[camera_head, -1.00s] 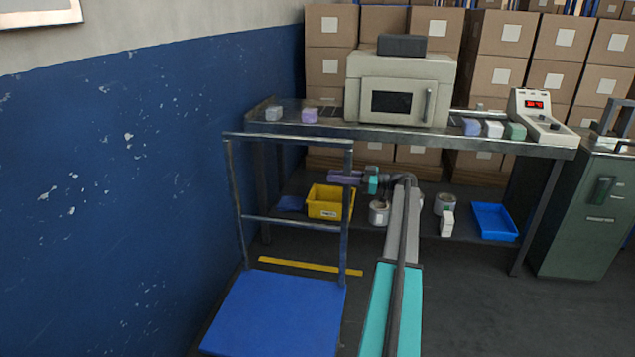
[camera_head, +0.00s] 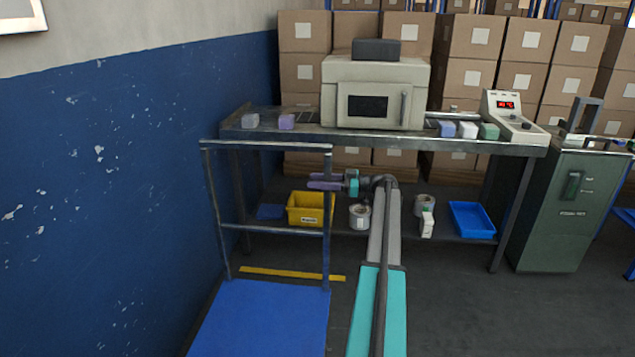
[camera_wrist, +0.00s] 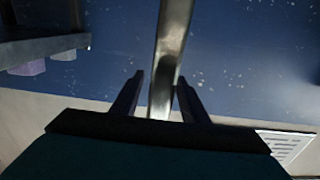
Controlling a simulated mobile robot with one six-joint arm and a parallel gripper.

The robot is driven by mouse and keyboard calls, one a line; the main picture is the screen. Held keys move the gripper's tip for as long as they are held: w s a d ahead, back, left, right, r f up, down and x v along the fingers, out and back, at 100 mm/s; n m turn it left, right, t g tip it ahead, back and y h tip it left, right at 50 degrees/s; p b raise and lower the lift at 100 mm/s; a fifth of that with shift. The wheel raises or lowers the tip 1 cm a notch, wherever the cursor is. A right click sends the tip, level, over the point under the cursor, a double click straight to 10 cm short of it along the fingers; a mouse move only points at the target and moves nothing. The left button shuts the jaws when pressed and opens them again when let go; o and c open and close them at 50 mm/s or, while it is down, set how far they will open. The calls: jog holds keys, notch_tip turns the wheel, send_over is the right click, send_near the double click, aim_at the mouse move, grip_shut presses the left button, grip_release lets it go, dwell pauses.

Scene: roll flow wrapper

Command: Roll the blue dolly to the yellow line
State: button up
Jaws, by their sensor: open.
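The blue dolly has a flat blue deck (camera_head: 262,318) and a grey upright handle frame (camera_head: 268,232) with two posts and crossbars. The yellow line (camera_head: 292,274) lies on the floor just beyond the deck's far edge, partly behind the handle frame. My gripper (camera_head: 322,181) is at the right post, above the middle crossbar. Whether either finger touches the bar cannot be told.
A workbench (camera_head: 400,142) stands behind the dolly, with a yellow bin (camera_head: 311,209) and a blue tray (camera_head: 472,219) on its lower shelf. A blue wall (camera_head: 100,180) is close on the left. A green cabinet (camera_head: 562,210) stands right. Floor is clear right of my arm.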

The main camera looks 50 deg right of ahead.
jog(key=b+v, duration=0.4)
jog(key=v, duration=0.3)
dwell(0.6)
jog(key=shift+s+d, duration=0.2)
dwell(0.3)
